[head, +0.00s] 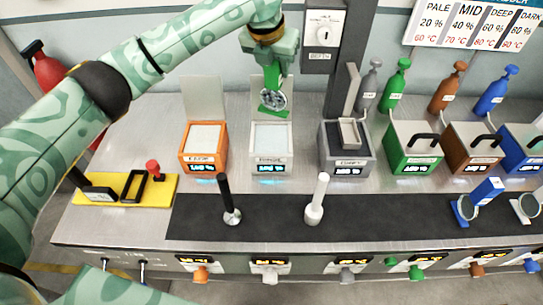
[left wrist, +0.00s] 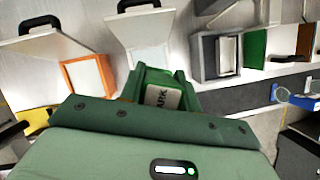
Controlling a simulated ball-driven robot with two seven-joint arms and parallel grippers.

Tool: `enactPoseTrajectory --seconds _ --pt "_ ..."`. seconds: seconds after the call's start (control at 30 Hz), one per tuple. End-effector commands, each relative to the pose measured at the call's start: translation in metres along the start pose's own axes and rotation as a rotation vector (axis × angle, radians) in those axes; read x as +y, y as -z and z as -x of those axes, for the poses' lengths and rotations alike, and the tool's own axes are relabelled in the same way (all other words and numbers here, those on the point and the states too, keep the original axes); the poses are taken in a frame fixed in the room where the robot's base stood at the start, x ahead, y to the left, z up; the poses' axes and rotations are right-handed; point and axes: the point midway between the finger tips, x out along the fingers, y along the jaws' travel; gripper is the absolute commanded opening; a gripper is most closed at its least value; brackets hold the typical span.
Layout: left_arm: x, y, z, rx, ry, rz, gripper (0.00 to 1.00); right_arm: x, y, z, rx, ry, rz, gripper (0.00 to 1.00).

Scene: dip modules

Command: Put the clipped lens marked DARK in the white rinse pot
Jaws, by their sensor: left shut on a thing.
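My left gripper (head: 272,90) is shut on a clipped lens (head: 273,99) and holds it above the back of the white rinse pot (head: 271,165). In the left wrist view, the tag between the fingers (left wrist: 162,97) shows "ARK", its first letter hidden. The lens itself is hard to make out there. The white pot has its lid raised at the back and pale liquid inside; its open top also shows in the left wrist view (left wrist: 150,57), just beyond the fingers. My right gripper is not in view.
An open orange pot (head: 203,165) stands left of the rinse pot, and a grey pot (head: 345,165) right of it. Closed green (head: 413,150), brown and blue pots stand further right. A black mat (head: 390,215) in front carries two upright-handled tools and two clipped lenses (head: 467,208).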

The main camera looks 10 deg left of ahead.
Motion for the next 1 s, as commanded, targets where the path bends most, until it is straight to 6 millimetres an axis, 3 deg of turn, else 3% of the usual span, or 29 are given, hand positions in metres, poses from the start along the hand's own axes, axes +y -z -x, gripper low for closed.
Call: enactPoseTrajectory --seconds 0.4,0.67,0.9,1.0 --pt "0.004 0.044 -0.101 0.003 0.006 -0.016 0.02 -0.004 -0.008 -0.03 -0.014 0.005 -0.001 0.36" --pt "0.004 0.054 -0.124 0.0 0.007 -0.015 0.02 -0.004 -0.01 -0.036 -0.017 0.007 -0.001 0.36" --pt "0.004 0.07 -0.162 0.002 0.008 -0.015 0.02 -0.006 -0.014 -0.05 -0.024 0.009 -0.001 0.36" --pt "0.004 0.072 -0.169 -0.001 0.007 -0.016 0.02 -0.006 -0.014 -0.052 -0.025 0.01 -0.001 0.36"
